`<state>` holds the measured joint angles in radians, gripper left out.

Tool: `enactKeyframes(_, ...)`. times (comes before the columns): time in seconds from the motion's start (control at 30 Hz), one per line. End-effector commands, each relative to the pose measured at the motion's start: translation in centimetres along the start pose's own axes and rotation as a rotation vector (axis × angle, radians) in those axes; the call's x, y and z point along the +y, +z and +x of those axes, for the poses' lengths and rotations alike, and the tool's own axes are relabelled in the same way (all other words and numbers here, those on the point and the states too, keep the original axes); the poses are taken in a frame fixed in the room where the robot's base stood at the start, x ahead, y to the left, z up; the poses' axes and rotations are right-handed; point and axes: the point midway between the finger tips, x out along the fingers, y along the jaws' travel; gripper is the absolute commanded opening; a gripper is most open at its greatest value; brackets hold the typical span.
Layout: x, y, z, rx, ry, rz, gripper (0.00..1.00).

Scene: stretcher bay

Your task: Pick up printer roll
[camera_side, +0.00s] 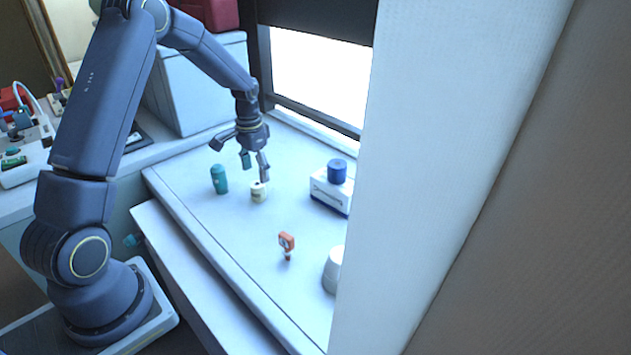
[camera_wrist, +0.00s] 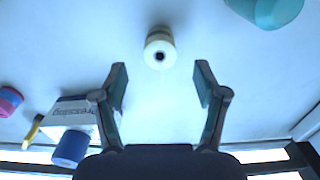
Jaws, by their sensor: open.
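The printer roll (camera_side: 258,192) is a small cream roll standing upright on the white counter, near its middle in the side view. In the wrist view the roll (camera_wrist: 160,50) shows its end with a dark hole, centred a little beyond the fingertips. My gripper (camera_side: 255,170) hangs above the counter, just behind and over the roll in the side view. In the wrist view my gripper (camera_wrist: 161,75) has its two fingers spread wide with nothing between them. I cannot tell its exact height over the roll.
A teal bottle (camera_side: 219,179) stands left of the roll. A white dressing box (camera_side: 330,192) with a blue roll (camera_side: 337,171) on top stands to the right. An orange-headed item (camera_side: 287,243) and a white rounded object (camera_side: 334,270) are nearer the front. A pale wall (camera_side: 450,150) hides the counter's right part.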

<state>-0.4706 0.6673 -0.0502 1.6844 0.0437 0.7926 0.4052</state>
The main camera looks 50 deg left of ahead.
Motion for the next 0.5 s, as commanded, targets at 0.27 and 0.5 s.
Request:
enactKeyframes(0.27, 0.1, 0.1, 2.9, -0.003, 0.001, 0.0, 0.72)
enactKeyframes(0.5, 0.1, 0.1, 5.7, 0.001, 0.0, -0.001, 0.72)
